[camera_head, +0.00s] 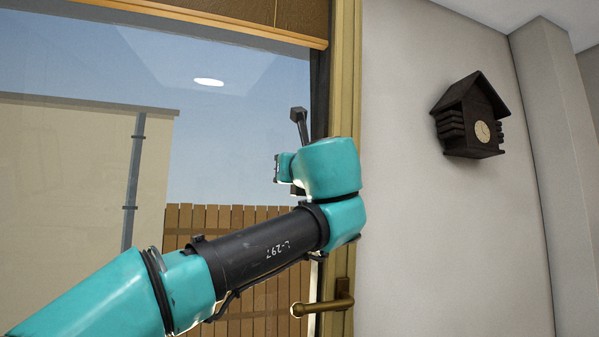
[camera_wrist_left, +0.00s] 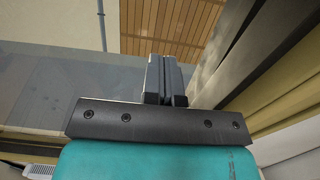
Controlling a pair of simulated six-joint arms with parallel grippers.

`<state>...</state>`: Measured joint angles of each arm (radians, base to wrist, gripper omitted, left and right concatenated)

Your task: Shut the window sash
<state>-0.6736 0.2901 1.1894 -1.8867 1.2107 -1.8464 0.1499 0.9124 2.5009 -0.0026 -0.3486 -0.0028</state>
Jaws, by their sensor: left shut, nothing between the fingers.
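The window glass (camera_head: 235,130) fills the left of the head view and carries a ceiling lamp's reflection. A golden-brown upright (camera_head: 345,80) borders it on the right, with a brass handle (camera_head: 325,305) low down. I cannot tell how far the sash stands open. My left arm crosses in front of the glass, its wrist overlapping the upright. The left gripper (camera_wrist_left: 166,80) is shut and empty in the left wrist view, close to dark and tan frame members (camera_wrist_left: 265,60) on its right. Contact is unclear. In the head view its fingers cannot be made out clearly.
A wooden fence (camera_head: 265,216) and a beige wall with a pipe (camera_head: 133,180) show beyond the glass. A brown panel with a wooden edge (camera_head: 215,25) spans the top. A dark cuckoo clock (camera_head: 470,117) hangs on the clear grey wall (camera_head: 430,230) at right.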

